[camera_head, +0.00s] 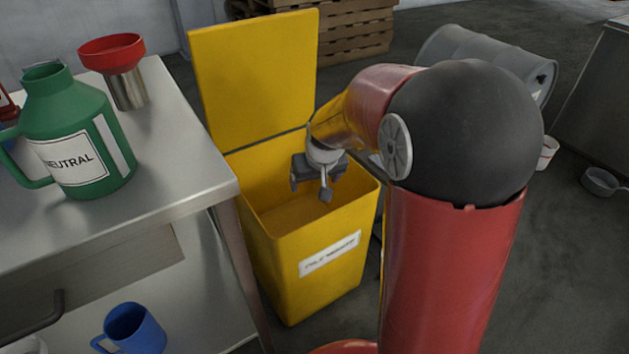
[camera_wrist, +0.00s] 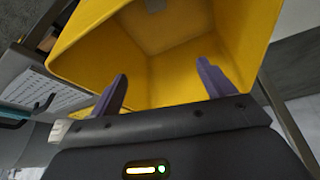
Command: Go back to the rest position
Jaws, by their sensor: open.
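My gripper (camera_head: 318,185) hangs over the mouth of an open yellow waste bin (camera_head: 318,268) in the head view. In the wrist view my gripper (camera_wrist: 165,85) shows two fingers spread apart with nothing between them. Beyond the fingers is the inside of the yellow bin (camera_wrist: 180,75). The bin's lid (camera_head: 255,80) stands upright at its back. A white label is on the bin's front. My arm reaches over the bin from the right. The bin's floor is only partly visible in the head view.
A steel table (camera_head: 165,170) stands left of the bin, bearing a green jug (camera_head: 75,125) labelled NEUTRAL and a red funnel (camera_head: 111,52). A blue mug (camera_head: 135,328) is lower down. A grey drum (camera_head: 485,55) lies behind my arm. A grey pot (camera_head: 602,182) is on the floor at right.

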